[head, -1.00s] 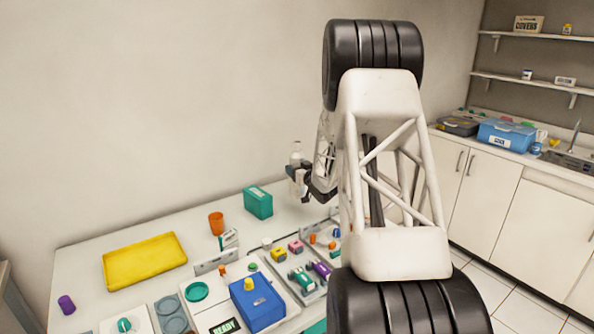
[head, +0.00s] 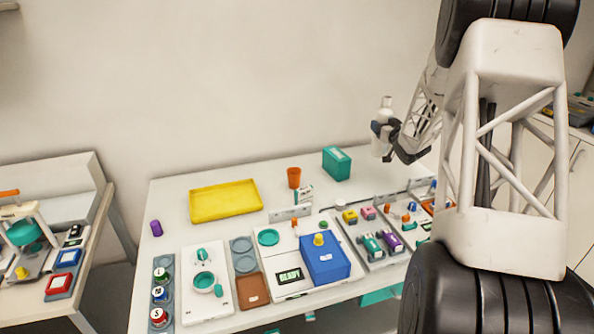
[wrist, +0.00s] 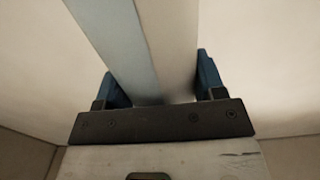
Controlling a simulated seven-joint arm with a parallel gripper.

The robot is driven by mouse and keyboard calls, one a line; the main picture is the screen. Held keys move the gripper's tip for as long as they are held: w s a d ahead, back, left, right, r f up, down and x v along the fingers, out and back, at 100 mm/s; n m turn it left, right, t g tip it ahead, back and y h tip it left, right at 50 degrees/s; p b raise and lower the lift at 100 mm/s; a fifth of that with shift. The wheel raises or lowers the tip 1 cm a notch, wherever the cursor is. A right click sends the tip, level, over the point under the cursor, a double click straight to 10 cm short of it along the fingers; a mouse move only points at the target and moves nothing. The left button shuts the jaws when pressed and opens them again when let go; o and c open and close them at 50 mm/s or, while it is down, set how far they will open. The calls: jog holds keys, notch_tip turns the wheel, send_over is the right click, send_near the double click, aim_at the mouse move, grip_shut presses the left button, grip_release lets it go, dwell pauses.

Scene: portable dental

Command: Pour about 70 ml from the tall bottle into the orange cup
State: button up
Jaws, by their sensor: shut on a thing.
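The tall bottle (head: 383,117) is white or clear and stands upright in my gripper (head: 380,133). My gripper is shut on it and holds it in the air above the back right of the table. In the wrist view the bottle (wrist: 135,45) runs up between the two blue fingers of my gripper (wrist: 160,85).
A teal box (head: 337,164) stands right of the cup, between it and the bottle. A small white sign (head: 305,192) is close in front of the cup. A yellow tray (head: 224,201) lies to the left. A blue box (head: 325,262) and several small devices fill the front.

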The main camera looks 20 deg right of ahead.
jog(key=shift+r, duration=0.6)
jog(key=shift+w+a+r, duration=0.1)
jog(key=shift+w+a, duration=0.1)
jog(key=shift+a, duration=0.1)
jog(key=w+a+n+g+y, duration=0.3)
jog(key=w+a+n+y, duration=0.3)
jog(key=a, duration=0.5)
jog(key=w+a+n+g+y, duration=0.25)
jog(key=w+a+y, duration=0.45)
jog(key=a, duration=0.5)
notch_tip(320, 180, down, 12)
jog(key=shift+s+d, duration=0.2)
jog(key=shift+d, duration=0.1)
jog(key=shift+n+t, duration=0.25)
jog(key=shift+n, duration=0.1)
